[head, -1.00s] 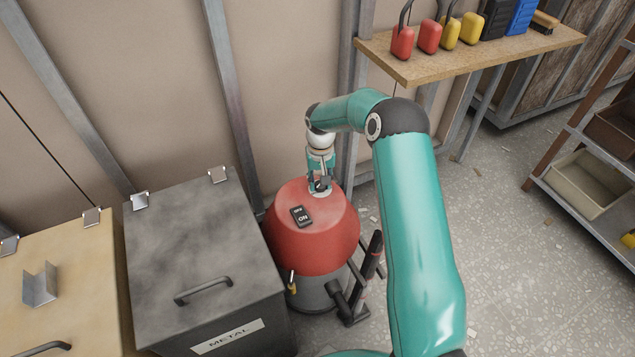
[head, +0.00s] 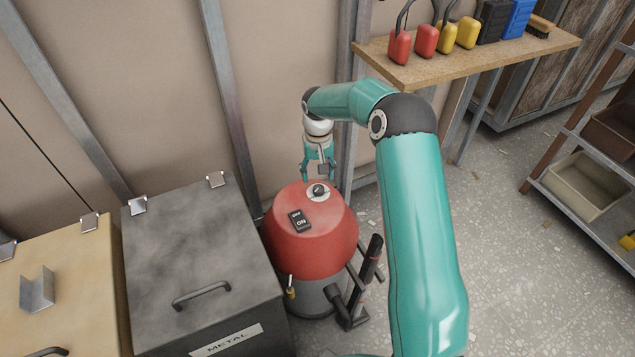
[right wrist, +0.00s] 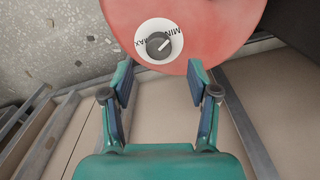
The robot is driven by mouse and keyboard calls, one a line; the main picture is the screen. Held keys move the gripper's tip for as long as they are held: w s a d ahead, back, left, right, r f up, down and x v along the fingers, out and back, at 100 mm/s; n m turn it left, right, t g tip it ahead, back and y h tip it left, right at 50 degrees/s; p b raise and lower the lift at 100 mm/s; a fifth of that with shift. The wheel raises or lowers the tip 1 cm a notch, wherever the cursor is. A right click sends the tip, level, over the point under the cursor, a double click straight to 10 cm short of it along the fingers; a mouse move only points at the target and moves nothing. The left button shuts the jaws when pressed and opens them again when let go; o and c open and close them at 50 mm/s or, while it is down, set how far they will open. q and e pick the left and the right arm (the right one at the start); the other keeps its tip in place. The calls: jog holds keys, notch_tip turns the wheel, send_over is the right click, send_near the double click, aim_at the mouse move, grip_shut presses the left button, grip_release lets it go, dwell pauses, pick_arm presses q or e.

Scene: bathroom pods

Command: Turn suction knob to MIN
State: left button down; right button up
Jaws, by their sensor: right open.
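The suction knob (head: 318,190) is a small dark knob on a white dial on top of the red vacuum (head: 305,245). In the right wrist view the knob (right wrist: 158,45) shows a light pointer line aimed up and right, toward the MIN lettering (right wrist: 175,32). The MAX lettering (right wrist: 139,44) is at the dial's left. My right gripper (head: 319,179) is open and empty, just behind and above the knob, clear of it. In the right wrist view its fingers (right wrist: 160,72) stand apart, with the knob beyond their tips. My left gripper is out of view.
An ON/OFF switch (head: 300,221) sits on the vacuum beside the dial. A grey METAL bin (head: 195,255) stands close on the left. A wall is close behind the vacuum.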

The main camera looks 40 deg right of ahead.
aim_at(318, 187)
notch_tip(318, 187, up, 7)
jog(key=shift+f, duration=0.2)
dwell(0.5)
